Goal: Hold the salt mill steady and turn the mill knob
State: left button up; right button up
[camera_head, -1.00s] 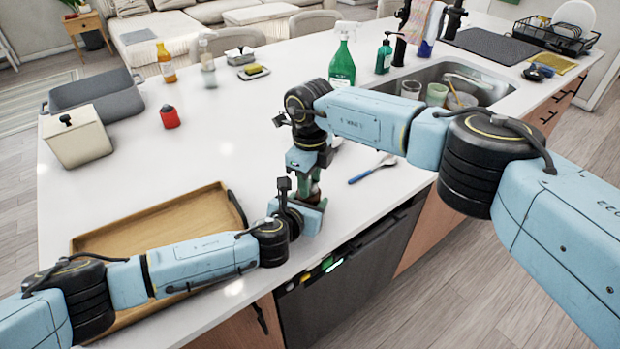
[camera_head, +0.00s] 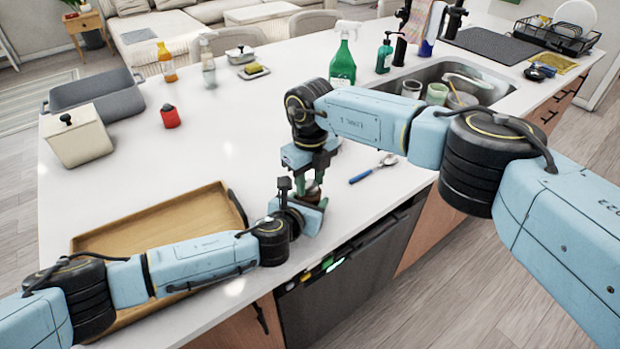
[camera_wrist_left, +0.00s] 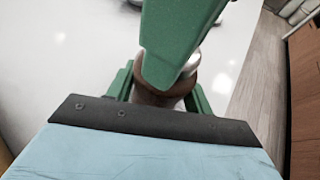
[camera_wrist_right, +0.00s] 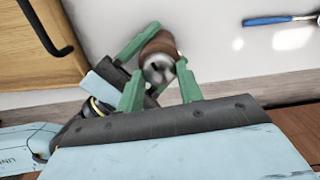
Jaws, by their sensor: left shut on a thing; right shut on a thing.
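The salt mill, with a brown body (camera_wrist_right: 161,43) and a silvery knob (camera_wrist_right: 157,69), stands near the counter's front edge. In the head view it is mostly hidden by my grippers. My left gripper (camera_wrist_left: 160,90) is shut on the mill's brown body from the side, low down. My right gripper (camera_wrist_right: 160,82) is above, pointing down, with its green fingers on both sides of the silvery knob, shut on it. A green finger of the right gripper covers much of the mill in the left wrist view. The mill looks about upright.
A wooden tray (camera_head: 165,222) lies left of the mill, under my left arm. A blue-handled spoon (camera_head: 372,168) lies to the right. A red shaker (camera_head: 170,116), a white lidded box (camera_head: 76,136) and a green spray bottle (camera_head: 343,62) stand farther back. The middle counter is clear.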

jog(key=o, duration=1)
